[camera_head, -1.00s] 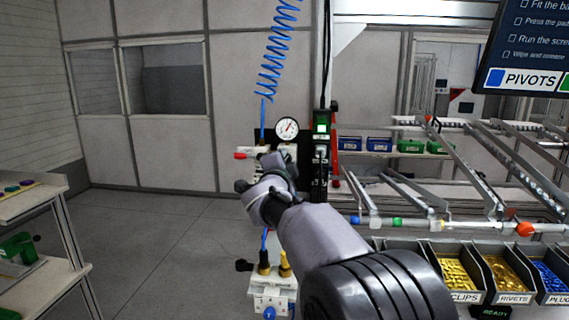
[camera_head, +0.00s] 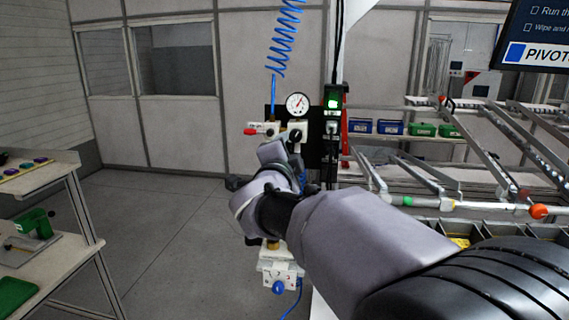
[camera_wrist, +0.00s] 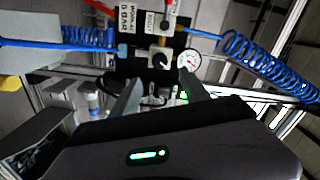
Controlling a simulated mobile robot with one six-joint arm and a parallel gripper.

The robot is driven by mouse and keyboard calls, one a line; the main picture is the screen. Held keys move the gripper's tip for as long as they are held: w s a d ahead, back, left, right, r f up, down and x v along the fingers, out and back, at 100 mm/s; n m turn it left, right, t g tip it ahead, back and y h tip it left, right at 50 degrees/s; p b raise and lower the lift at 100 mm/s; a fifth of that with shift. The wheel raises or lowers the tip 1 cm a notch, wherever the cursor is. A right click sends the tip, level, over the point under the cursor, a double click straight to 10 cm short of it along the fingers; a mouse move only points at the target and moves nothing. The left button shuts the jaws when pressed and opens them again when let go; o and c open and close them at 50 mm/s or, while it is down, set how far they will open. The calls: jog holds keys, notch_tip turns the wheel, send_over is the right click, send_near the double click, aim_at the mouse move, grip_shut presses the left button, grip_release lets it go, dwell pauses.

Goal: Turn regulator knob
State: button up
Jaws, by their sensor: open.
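The regulator knob (camera_head: 296,135) is a small black knob on a white regulator body, just below the round white pressure gauge (camera_head: 298,103). In the wrist view the knob (camera_wrist: 162,58) lies left of the gauge (camera_wrist: 189,61), ahead of the fingertips. My gripper (camera_wrist: 161,77) is open, its two grey fingers spread apart with the knob showing beyond the gap between them. I cannot tell the remaining distance, and see no contact. In the head view my wrist is below and left of the knob, and the fingers are hard to make out.
A red-handled valve (camera_head: 252,131) sits left of the knob. A coiled blue hose (camera_head: 285,40) hangs above, and a green-lit box (camera_head: 333,97) is beside the gauge. Sloped rails (camera_head: 440,200) and bins stand right, a cart (camera_head: 45,180) left. Open floor lies between.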

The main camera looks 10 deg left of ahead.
jog(key=s, duration=0.6)
jog(key=s+d+f+n+g+y+b, duration=0.1)
jog(key=s+d+f+n+g+b, duration=0.1)
jog(key=s+d+f, duration=0.4)
jog(key=s+d+f+n+g+b, duration=0.3)
jog(key=s+d+f+g, duration=0.3)
jog(key=s+f, duration=0.6)
jog(key=s+d+f+n+g+y+b, duration=0.1)
jog(key=s+d+f+n+g+b, duration=0.2)
jog(key=s+d+f, duration=0.3)
jog(key=s+f+n+g, duration=0.1)
jog(key=s+f, duration=0.3)
jog(key=s, duration=0.5)
jog(key=shift+d+n+y, duration=0.3)
jog(key=shift+n, duration=0.1)
jog(key=shift+s, duration=0.1)
